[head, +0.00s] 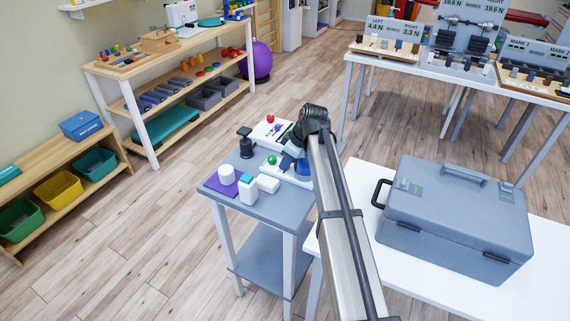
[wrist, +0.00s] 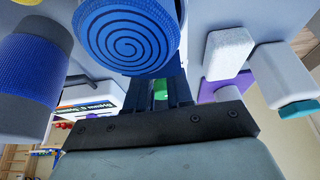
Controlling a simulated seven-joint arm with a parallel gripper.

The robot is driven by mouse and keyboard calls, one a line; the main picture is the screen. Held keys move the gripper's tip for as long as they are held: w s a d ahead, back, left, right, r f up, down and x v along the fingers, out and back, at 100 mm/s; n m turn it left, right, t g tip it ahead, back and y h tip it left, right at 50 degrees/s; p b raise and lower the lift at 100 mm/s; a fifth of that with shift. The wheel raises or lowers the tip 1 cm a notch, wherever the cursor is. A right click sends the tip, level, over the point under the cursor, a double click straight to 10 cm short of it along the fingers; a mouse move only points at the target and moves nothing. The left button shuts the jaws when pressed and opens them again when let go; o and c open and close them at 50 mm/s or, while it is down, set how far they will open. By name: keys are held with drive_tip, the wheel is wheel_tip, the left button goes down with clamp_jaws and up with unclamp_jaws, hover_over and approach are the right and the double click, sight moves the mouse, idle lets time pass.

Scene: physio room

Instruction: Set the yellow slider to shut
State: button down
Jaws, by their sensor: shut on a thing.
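No yellow slider can be made out in either view; my arm covers part of the small grey table. Slider positions and markings cannot be read.
On the small grey table (head: 238,203) are a red knob (head: 270,118), a dark stand (head: 246,143), a white cylinder (head: 226,174) and white blocks (head: 268,184). A blue spiral disc (wrist: 126,35) is close to the fingers. A grey case (head: 455,222) stands right of my arm.

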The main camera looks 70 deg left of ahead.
drive_tip(key=shift+w+a, duration=0.65)
drive_tip(key=c, duration=1)
unclamp_jaws()
drive_tip(key=shift+d+r, duration=0.1)
drive_tip(key=v, duration=1.3)
drive_tip(key=shift+r, duration=0.3)
drive_tip(key=shift+w, duration=0.15)
